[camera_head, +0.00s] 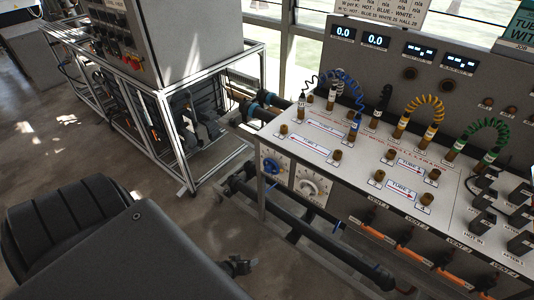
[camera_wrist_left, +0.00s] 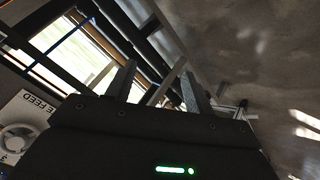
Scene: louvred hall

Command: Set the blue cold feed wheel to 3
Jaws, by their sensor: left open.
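The blue cold feed wheel (camera_head: 270,166) is on a white panel at the left end of the bench front, below the bench top. Its dial marks are too small to read. My left gripper (camera_head: 238,265) is low in the head view, below and left of the blue wheel and apart from it. In the left wrist view its two fingers (camera_wrist_left: 160,82) are spread with nothing between them. The blue wheel cannot be made out in that view. My right gripper does not show.
A white feed wheel (camera_head: 310,187) sits right of the blue one; a pale wheel (camera_wrist_left: 18,140) shows at the wrist view's left edge. Dark pipes (camera_head: 300,215) run low along the bench. A framed machine (camera_head: 170,110) stands at left. Floor between is open.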

